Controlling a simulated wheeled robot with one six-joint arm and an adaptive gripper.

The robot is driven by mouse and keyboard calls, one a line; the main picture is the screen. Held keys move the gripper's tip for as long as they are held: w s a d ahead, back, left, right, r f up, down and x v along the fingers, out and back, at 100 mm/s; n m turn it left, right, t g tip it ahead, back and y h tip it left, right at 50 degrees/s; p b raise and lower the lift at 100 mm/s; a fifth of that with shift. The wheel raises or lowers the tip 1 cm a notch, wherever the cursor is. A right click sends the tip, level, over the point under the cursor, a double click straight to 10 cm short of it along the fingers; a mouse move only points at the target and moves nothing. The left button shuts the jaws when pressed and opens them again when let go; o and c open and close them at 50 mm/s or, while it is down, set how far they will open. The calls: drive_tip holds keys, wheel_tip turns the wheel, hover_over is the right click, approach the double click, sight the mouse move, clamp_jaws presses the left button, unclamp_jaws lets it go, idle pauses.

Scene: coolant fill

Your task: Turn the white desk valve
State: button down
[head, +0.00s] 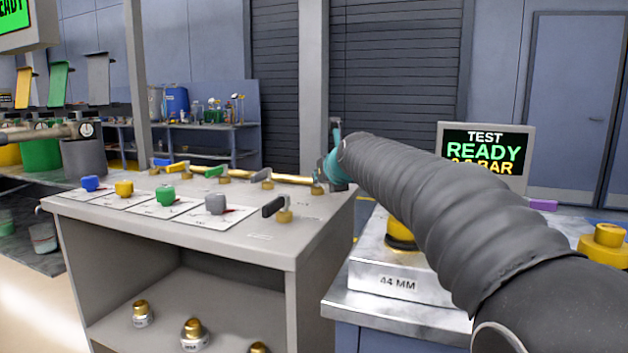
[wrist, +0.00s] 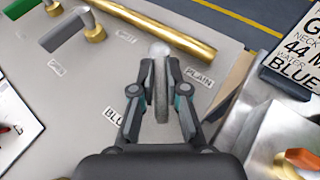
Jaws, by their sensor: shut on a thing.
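The white desk valve shows in the wrist view as a pale lever (wrist: 161,88) with a whitish rounded end at the brass pipe (wrist: 190,43). My gripper (wrist: 161,80) has one finger on each side of this lever and is shut on it. In the head view my gripper (head: 335,168) is at the back right corner of the desk (head: 240,226), partly hidden by my arm. The lever cannot be made out there. A "PLAIN" label (wrist: 199,77) lies right of the fingers, and a partly hidden "BLU" label (wrist: 114,114) lies left.
Valves with blue, yellow, green and grey levers line the pipe to the left; a black-levered valve (head: 280,208) stands near the front edge. Coloured knobs sit on cards. A metal "44 MM" stand (head: 385,282) and a "TEST READY" screen (head: 486,152) are at the right.

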idle(0.4)
drive_tip(key=c, duration=1.2)
unclamp_jaws()
drive_tip(key=shift+s, duration=0.1)
drive_tip(key=v, duration=1.1)
drive_tip(key=shift+s+r, duration=0.2)
drive_tip(key=shift+s, duration=0.15)
